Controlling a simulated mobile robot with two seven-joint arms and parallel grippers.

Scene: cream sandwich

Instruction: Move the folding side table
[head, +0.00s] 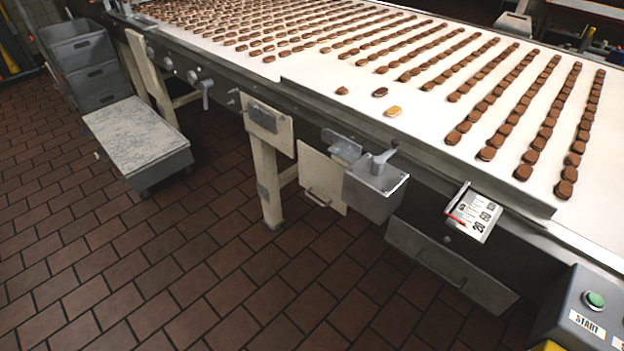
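No item is plainly a folding side table. A grey panel with a handle (450,266) hangs tilted under the conveyor's near edge at the right; it may be the folding table, but I cannot tell. A beige panel with a handle (321,181) hangs below the conveyor further left. Neither of my grippers is in view.
A long conveyor (330,84) carries rows of brown sandwich biscuits. A metal box with a lever (376,190), a dial plate (473,212) and a START button box (590,310) line its side. A low grey platform (138,137) and stacked grey crates (88,68) stand left. Brick floor is clear.

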